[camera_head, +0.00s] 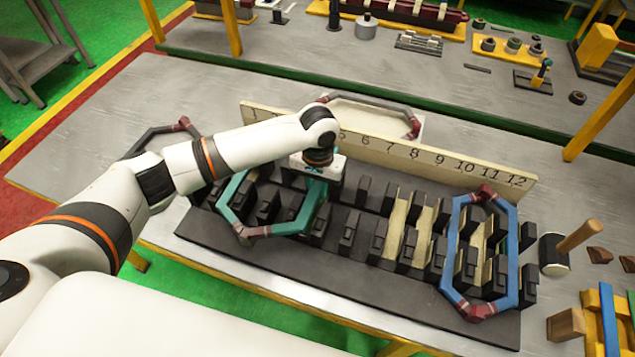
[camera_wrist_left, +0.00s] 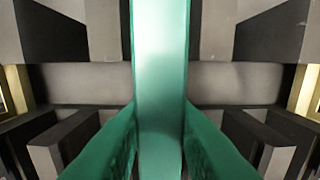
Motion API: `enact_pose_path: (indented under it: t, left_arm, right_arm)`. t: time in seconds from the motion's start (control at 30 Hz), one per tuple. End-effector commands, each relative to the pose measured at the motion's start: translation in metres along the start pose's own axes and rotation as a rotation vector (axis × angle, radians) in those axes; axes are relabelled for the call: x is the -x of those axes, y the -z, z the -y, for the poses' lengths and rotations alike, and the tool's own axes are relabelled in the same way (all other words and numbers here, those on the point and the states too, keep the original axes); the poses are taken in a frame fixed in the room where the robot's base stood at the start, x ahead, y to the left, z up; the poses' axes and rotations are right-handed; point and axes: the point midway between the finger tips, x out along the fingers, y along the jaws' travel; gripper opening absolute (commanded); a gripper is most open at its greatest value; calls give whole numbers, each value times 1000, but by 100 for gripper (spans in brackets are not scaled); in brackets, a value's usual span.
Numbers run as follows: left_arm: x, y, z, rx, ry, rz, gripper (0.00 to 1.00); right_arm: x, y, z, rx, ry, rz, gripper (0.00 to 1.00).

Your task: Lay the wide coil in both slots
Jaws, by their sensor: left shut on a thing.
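A teal coil (camera_head: 292,227) with dark red end wraps lies over the left part of the dark slotted stator block (camera_head: 400,290). My left gripper (camera_head: 316,188) is shut on the right side of this coil. In the left wrist view the coil's teal bar (camera_wrist_left: 160,60) runs between the two fingers, with a grey gap and dark teeth below it. I cannot tell how deep its sides sit in the slots. A blue coil (camera_head: 513,250) lies over the right end of the block. My right gripper is not in view.
A numbered board (camera_head: 450,165) stands along the block's back edge. A dark coil (camera_head: 410,122) lies behind it and another dark coil (camera_head: 150,132) lies at the left. A wooden-handled mallet (camera_head: 578,238) and a yellow rack (camera_head: 595,320) stand at the right.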

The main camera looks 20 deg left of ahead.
Motion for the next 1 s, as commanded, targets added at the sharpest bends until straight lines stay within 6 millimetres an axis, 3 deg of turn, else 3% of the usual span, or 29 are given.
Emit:
enact_pose_path:
  t: [1.0]
  left_arm:
    - [-28, -1, 0, 1, -4, 1, 0]
  right_arm:
    - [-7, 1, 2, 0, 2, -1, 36]
